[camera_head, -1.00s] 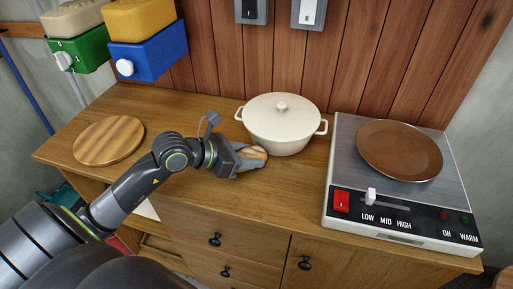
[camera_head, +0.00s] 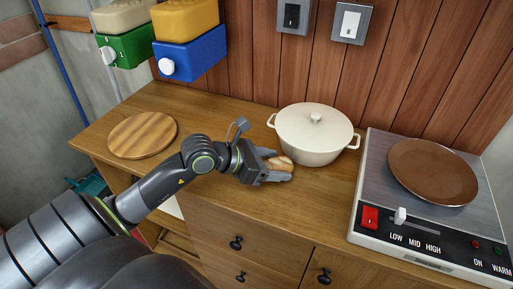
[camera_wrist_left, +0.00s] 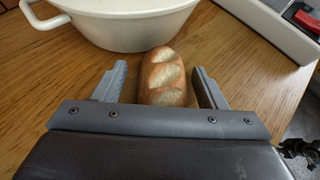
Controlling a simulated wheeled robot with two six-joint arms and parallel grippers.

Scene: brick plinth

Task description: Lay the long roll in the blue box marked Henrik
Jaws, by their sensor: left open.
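The long roll (camera_head: 281,162), a brown bread loaf with pale slashes across its top, lies on the wooden counter just in front of the cream pot. My left gripper (camera_head: 277,168) is at the roll, fingers low over the counter. In the left wrist view the roll (camera_wrist_left: 163,78) lies between the open fingers of the gripper (camera_wrist_left: 160,80), pointing away from the palm. Gaps show on both sides, narrower on the right. Its near end is hidden by the gripper body. No blue box marked Henrik is visible. My right gripper is not in view.
The lidded cream pot (camera_head: 312,137) stands close beyond the roll. A hotplate (camera_head: 365,205) with a brown plate (camera_head: 433,171) is at right. A round wooden board (camera_head: 142,135) lies at left. A blue dispenser (camera_head: 196,59) and a green one (camera_head: 126,50) hang on the wall.

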